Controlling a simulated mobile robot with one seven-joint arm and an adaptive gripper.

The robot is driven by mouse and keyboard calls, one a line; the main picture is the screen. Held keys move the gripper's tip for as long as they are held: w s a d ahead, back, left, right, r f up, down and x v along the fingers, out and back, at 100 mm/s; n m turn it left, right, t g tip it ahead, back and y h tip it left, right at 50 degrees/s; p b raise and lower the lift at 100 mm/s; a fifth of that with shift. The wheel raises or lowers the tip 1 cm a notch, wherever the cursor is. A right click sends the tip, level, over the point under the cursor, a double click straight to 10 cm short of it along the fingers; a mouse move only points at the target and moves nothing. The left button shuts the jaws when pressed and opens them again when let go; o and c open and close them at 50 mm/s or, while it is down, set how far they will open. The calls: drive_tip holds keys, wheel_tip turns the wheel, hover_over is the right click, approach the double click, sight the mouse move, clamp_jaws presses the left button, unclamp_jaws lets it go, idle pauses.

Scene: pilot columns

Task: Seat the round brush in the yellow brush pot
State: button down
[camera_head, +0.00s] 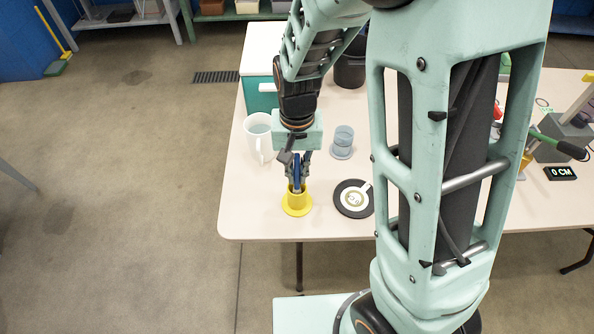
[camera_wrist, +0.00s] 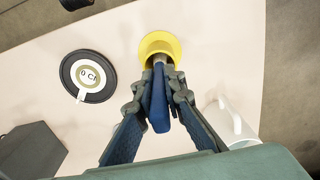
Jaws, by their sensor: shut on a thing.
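The yellow brush pot (camera_head: 296,202) stands on the table near its front left edge, with a wide round base. It also shows in the wrist view (camera_wrist: 160,43). My gripper (camera_head: 297,172) is above the pot, shut on the round brush (camera_wrist: 158,100). The brush has a blue part between the fingers and a grey shaft that points down to the mouth of the pot. In the wrist view the shaft's end overlaps the pot's opening. I cannot tell how deep it sits. Much of the brush is hidden by the fingers.
A white mug (camera_head: 258,137) stands left of my gripper. A blue-grey cylinder (camera_head: 343,142) and a black round disc with a white ring (camera_head: 353,198) are to the right. A dark bin (camera_head: 350,71) stands behind. The table's front edge is close to the pot.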

sight(297, 156)
drive_tip(key=shift+f+b, duration=0.9)
drive_tip(key=shift+f, duration=0.35)
drive_tip(key=c, duration=1.9)
unclamp_jaws()
drive_tip(key=shift+c, duration=0.2)
drive_tip(key=shift+r, duration=0.1)
wheel_tip(297, 156, up, 12)
